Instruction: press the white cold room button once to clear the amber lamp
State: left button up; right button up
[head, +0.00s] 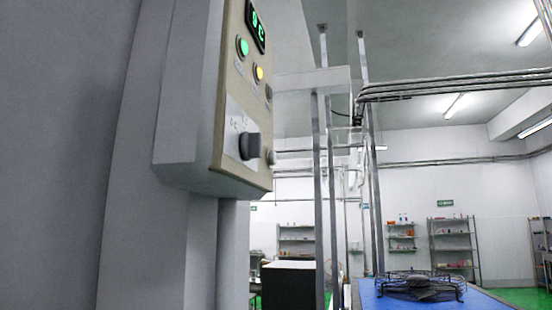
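A control box (212,150) with a beige front panel is fixed to a grey column at the left of the head view, seen at a steep angle. The amber lamp (259,72) is lit on it. A green lamp (243,47) above it is lit too. A small pale round button (270,158) sits low on the panel, beside a dark rotary knob (250,146). Another small round part (269,92) is at the panel's right edge; its colour is hard to tell. Neither of my grippers is in view.
A green digital display (256,24) tops the panel. Metal posts (318,200) and pipes (450,90) stand right of the box. A blue surface (420,301) bears a dark round grille-like thing (422,284). Shelves (453,245) line the far wall.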

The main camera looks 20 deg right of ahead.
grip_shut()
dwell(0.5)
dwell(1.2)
